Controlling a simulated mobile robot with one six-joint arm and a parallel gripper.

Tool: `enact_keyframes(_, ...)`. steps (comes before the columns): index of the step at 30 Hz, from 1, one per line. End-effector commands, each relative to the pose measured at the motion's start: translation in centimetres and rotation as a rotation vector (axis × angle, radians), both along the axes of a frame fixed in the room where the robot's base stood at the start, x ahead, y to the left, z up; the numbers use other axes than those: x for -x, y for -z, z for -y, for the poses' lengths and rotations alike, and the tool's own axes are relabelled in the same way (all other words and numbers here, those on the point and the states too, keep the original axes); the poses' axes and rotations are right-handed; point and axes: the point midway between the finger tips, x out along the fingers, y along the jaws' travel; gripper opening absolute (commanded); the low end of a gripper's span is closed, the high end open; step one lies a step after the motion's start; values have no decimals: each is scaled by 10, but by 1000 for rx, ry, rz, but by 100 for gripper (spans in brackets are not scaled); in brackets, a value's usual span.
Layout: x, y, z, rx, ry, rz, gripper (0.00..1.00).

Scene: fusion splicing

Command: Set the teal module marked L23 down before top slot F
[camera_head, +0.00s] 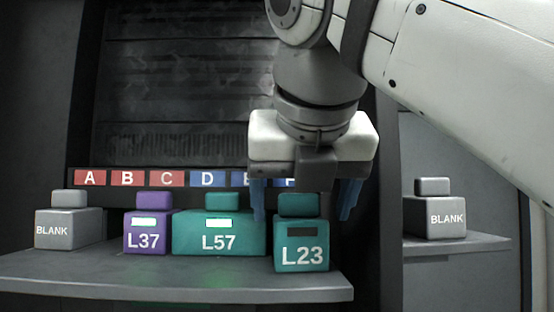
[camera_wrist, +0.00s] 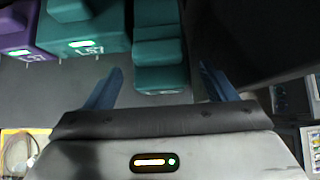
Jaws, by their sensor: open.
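The teal module marked L23 (camera_head: 302,250) stands upright on the grey shelf (camera_head: 150,280), near its right end. Its label window is dark. My gripper (camera_head: 305,205) is above it with blue fingers apart, one on each side of its top block. In the wrist view my gripper (camera_wrist: 160,88) is open, and the L23 module (camera_wrist: 160,70) lies ahead between the fingers, with no contact visible. Slot labels run along the rack above the shelf; the F label (camera_head: 289,182) is mostly hidden behind my gripper, and the E label is partly covered.
A wide teal module L57 (camera_head: 219,240) stands close left of L23. A purple module L37 (camera_head: 147,236) and a grey BLANK module (camera_head: 68,225) stand further left. Another BLANK module (camera_head: 436,216) sits on a separate right shelf (camera_head: 480,244).

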Motion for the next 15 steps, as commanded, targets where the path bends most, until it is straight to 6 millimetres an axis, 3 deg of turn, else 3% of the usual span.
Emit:
enact_keyframes(6,24,-26,-3,0,-6,0,78)
enact_keyframes(15,42,-43,-2,0,-1,-1,78)
